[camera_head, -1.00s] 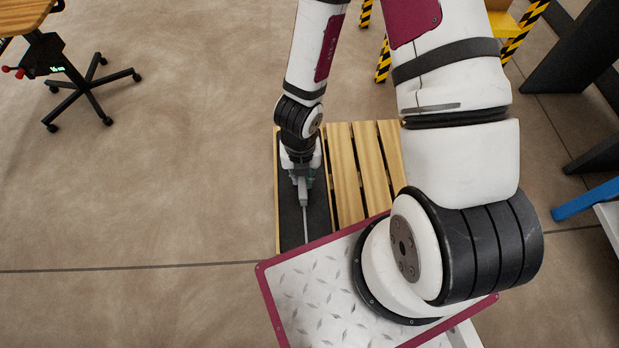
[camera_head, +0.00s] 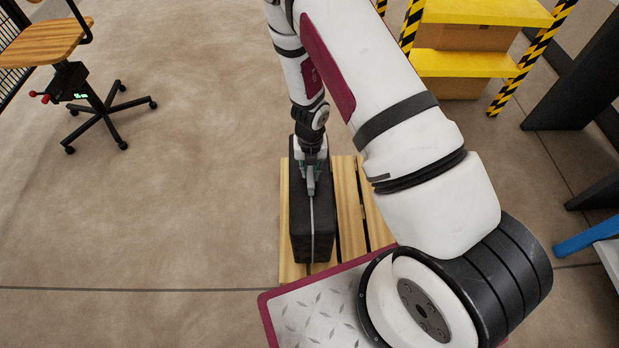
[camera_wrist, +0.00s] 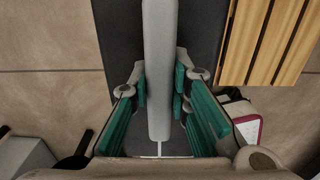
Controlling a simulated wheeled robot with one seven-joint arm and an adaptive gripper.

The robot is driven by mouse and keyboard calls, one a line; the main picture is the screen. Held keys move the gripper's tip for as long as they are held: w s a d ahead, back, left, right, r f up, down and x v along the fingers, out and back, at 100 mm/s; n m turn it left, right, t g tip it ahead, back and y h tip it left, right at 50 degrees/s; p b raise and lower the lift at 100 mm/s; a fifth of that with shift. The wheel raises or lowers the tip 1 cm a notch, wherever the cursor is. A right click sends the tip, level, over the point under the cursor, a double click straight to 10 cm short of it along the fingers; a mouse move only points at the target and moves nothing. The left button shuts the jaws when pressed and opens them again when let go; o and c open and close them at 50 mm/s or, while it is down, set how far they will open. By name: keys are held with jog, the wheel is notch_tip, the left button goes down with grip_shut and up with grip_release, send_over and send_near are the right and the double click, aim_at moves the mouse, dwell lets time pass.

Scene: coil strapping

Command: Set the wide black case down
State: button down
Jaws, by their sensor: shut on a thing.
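The wide black case (camera_head: 298,215) stands upright on its narrow side at the left part of a slatted wooden pallet (camera_head: 350,205). A light grey strip, like a handle, runs along its top; it also shows in the wrist view (camera_wrist: 159,60). My gripper (camera_head: 311,190) is above the case, pointing down, shut on that grey strip. In the wrist view the green finger pads of my gripper (camera_wrist: 160,100) lie on both sides of the strip. The underside of the case is hidden, so I cannot tell whether it touches the slats.
A stool with a wooden seat (camera_head: 45,42) stands at the far left. A yellow shelf (camera_head: 470,62) with boxes and striped posts is at the back right. A blue-edged bench (camera_head: 590,232) is at the right. The floor left of the pallet is clear.

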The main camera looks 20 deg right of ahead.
jog(key=shift+w+d, duration=0.15)
jog(key=shift+w, duration=0.2)
jog(key=shift+f+b, duration=0.8)
jog(key=shift+f, duration=1)
jog(key=c, duration=1.5)
grip_release()
jog(key=shift+s, duration=0.1)
